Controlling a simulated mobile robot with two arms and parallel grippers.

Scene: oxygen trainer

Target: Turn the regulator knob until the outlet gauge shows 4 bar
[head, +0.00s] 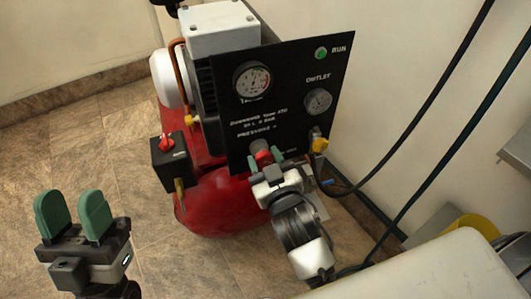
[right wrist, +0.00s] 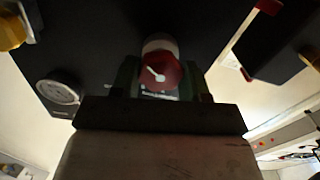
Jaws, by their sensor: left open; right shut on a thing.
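The red regulator knob (head: 262,153) sits low on the black panel (head: 293,110) of the compressor. My right gripper (head: 265,163) is shut on the knob. In the right wrist view the knob (right wrist: 160,70) shows a white pointer mark and stands between the green fingers. The outlet gauge (head: 318,101) is on the panel's right side, under the word OUTLET; its needle is too small to read. The gauge also shows in the right wrist view (right wrist: 60,92), dim and unreadable. My left gripper (head: 75,217) is open and empty, at the lower left, away from the compressor.
The tank gauge (head: 251,80) and a green RUN light (head: 321,53) are on the panel. A yellow valve (head: 320,144) with a black hose is at its right edge. A black box with a red switch (head: 167,142) stands left. Floor at left is clear.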

